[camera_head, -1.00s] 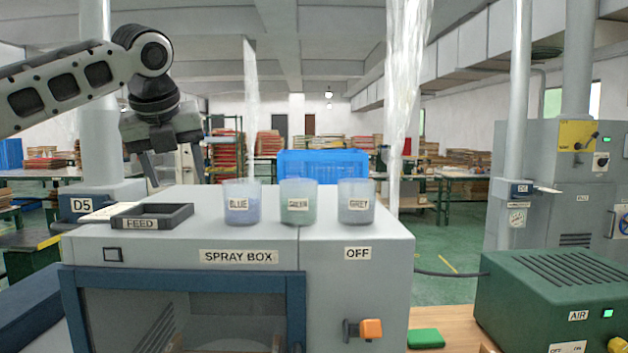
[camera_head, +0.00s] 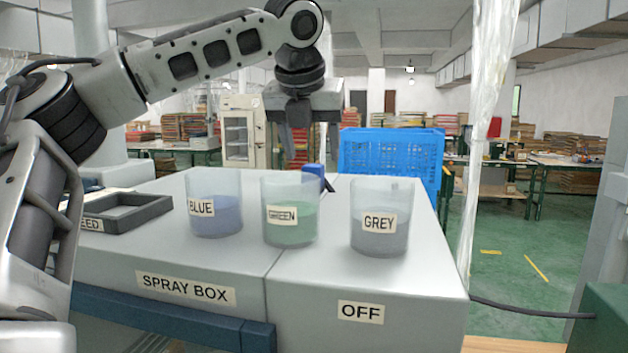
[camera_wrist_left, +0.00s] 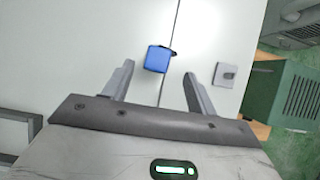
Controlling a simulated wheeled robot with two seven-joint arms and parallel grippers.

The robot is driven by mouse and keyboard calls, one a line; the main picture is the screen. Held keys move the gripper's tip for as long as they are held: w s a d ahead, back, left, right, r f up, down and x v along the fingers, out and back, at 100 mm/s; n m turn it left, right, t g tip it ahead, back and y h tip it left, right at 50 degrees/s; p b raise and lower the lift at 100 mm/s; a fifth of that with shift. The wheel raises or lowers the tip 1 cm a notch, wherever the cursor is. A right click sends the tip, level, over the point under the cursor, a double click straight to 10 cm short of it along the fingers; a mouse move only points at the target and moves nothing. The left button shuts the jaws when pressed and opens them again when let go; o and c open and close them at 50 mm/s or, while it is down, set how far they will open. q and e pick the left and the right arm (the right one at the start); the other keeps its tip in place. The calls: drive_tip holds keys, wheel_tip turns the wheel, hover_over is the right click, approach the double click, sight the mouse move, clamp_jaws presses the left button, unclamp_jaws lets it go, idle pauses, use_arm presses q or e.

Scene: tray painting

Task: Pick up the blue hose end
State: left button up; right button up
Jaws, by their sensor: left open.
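The blue hose end (camera_head: 312,171) is a small blue block with a dark part at its side. In the head view it stands on the spray box top behind the green cup (camera_head: 290,212), which partly hides it. In the left wrist view the blue hose end (camera_wrist_left: 157,59) lies between and just beyond my fingertips, near the seam in the box top. My left gripper (camera_head: 299,122) points down above the box top, over the hose end's area. Its two fingers (camera_wrist_left: 158,72) are apart with nothing between them. My right gripper is not in view.
Cups marked blue (camera_head: 215,205) and grey (camera_head: 380,222) stand along the spray box (camera_head: 200,265) top with the green one. The feed tray (camera_head: 125,218) sits at its left. A blue crate (camera_head: 390,155) is behind. A green machine (camera_wrist_left: 285,100) stands to the right.

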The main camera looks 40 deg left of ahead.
sight(313, 165)
use_arm(q)
drive_tip(key=x, duration=0.7)
drive_tip(key=shift+w+a+r, duration=0.1)
drive_tip(key=shift+a+r, duration=0.05)
drive_tip(key=shift+a, duration=0.15)
drive_tip(key=c, duration=1)
